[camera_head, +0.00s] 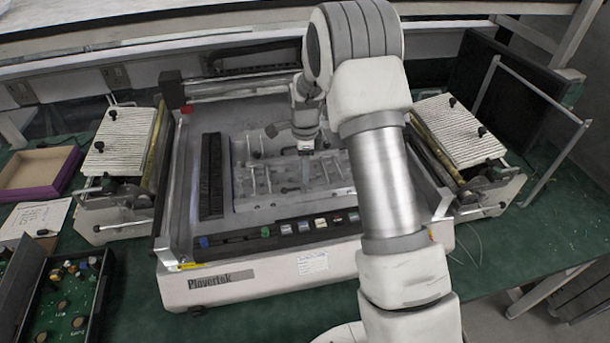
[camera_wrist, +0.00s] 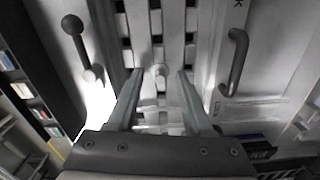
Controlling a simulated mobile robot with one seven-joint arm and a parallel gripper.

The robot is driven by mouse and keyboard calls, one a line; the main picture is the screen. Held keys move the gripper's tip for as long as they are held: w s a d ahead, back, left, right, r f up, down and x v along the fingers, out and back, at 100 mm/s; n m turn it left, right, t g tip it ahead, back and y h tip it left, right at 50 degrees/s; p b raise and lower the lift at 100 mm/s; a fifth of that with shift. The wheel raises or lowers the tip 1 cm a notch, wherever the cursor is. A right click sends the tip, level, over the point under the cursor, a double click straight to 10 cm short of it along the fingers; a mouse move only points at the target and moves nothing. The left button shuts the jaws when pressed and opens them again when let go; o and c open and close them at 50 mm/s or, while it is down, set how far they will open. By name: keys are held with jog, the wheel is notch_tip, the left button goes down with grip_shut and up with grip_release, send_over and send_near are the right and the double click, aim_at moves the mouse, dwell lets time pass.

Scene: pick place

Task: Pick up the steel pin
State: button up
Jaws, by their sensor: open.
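In the wrist view, a small pale round-ended pin (camera_wrist: 159,76), which may be the steel pin, shows between the fingers of my gripper (camera_wrist: 160,78). The two fingers are apart, one on each side of it; I cannot tell how far below the tips it is. In the head view my gripper (camera_head: 305,168) points down over the grey plate (camera_head: 243,207) in the middle of the machine. Several small metal pins or rods are on that plate, too small to tell apart. My arm hides the plate's right side.
The white machine (camera_head: 270,289) stands on a green table (camera_head: 134,318). In the wrist view a dark knobbed rod (camera_wrist: 81,48) is left of the fingers and a dark curved handle (camera_wrist: 233,62) right. Ribbed panels (camera_head: 123,141) (camera_head: 458,130) flank the machine. A purple-edged tray (camera_head: 38,190) lies far left.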

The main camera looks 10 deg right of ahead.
grip_shut()
jog(key=shift+r, duration=0.15)
dwell(0.4)
